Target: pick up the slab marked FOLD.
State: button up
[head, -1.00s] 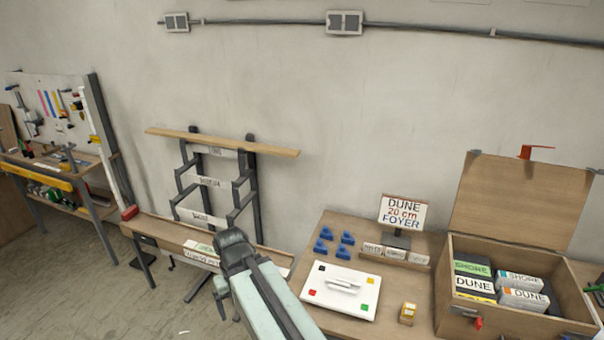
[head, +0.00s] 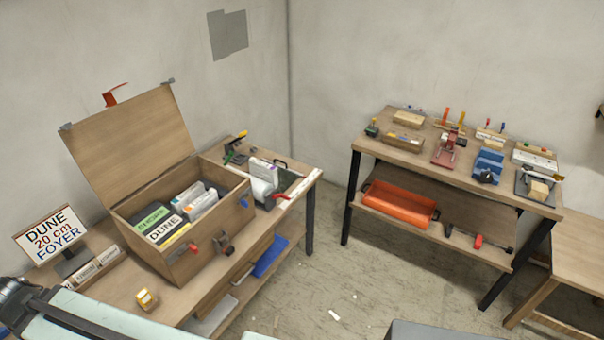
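I cannot read FOLD on any label in view. An open wooden box (head: 205,248) on the left bench holds several slabs standing side by side. A slab with a green label (head: 153,217) and a slab marked DUNE (head: 165,230) stand at its left. Grey-white slabs (head: 201,206) with labels too small to read stand at its right. Two pale slabs (head: 263,172) stand in a grey holder at the bench's far end, without readable marking. Part of my arm crosses the lower left corner. My gripper's fingers are not in view.
The box lid (head: 130,150) stands open. A second bench (head: 380,150) on the right carries tools and an orange tray (head: 400,205). The floor (head: 330,285) between is mostly clear.

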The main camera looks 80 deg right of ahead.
aim_at(266, 172)
jog(key=u, duration=0.45)
jog(key=k, duration=1.55)
jog(key=z, duration=1.25)
jog(key=i, duration=0.85)
